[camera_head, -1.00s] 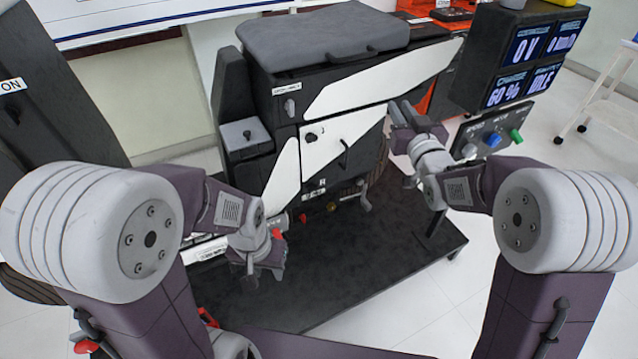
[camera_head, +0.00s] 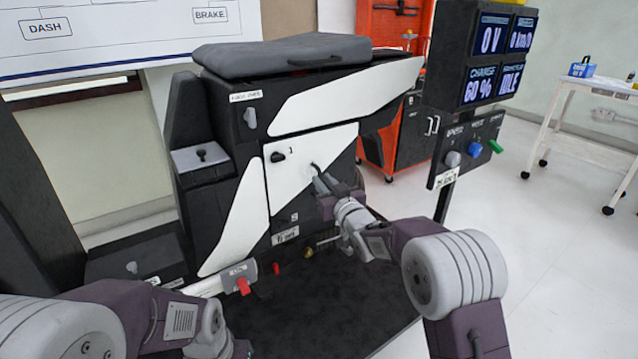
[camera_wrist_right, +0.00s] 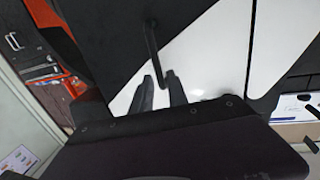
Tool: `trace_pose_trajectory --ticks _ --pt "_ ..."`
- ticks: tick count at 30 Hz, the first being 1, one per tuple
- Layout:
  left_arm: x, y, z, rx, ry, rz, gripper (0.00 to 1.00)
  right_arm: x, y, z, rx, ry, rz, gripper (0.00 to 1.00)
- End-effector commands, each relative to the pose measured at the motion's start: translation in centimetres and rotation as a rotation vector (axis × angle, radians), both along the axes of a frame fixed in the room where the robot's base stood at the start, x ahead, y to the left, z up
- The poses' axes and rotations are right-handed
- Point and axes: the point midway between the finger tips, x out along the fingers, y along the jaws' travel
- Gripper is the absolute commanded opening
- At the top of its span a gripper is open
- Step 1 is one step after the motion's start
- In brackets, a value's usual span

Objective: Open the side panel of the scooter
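The scooter's side panel (camera_head: 318,150) is a white plate on the black body, with a dark knob (camera_head: 278,157) at its upper left and a thin black handle (camera_head: 316,168) near its right side. It looks closed and flush. The handle's lower end appears between or just in front of the fingertips; contact is not clear. My left wrist is at the bottom left, its fingers out of frame.
A display and switch stand (camera_head: 464,140) is right of the scooter. An orange tool cabinet (camera_head: 392,135) and a white trolley (camera_head: 600,85) stand behind. A grey seat (camera_head: 283,56) tops the body. The dark platform (camera_head: 330,310) in front is mostly clear.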

Motion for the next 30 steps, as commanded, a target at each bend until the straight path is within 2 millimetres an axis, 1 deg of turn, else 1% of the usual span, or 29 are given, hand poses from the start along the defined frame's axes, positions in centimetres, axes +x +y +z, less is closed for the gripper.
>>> trace_pose_trajectory --ticks 1,6,10,17,18,19,30 --pt "0.0 0.0 -0.7 0.000 0.000 0.000 0.36 0.8 0.4 -0.4 0.000 -0.002 0.001 0.20" --pt "0.0 0.0 -1.2 0.000 0.000 0.000 0.36 2.6 1.1 -0.2 -0.001 -0.001 0.001 0.20" --pt "0.0 0.0 -1.2 0.000 0.000 0.000 0.36 3.1 1.3 0.0 -0.001 0.000 0.000 0.20" --pt "0.0 0.0 -1.2 0.000 0.000 0.000 0.36 3.2 1.3 0.0 -0.001 0.000 0.000 0.20" --pt "0.0 0.0 -1.2 0.000 0.000 0.000 0.36 3.2 1.3 0.0 -0.001 0.000 0.000 0.08" --pt "0.0 0.0 -1.2 0.000 0.000 0.000 0.36 3.2 1.3 0.0 -0.001 0.000 0.000 0.00" --pt "0.0 0.0 -1.2 0.000 0.000 0.000 0.36 3.1 1.3 0.0 -0.001 0.000 0.000 0.00"
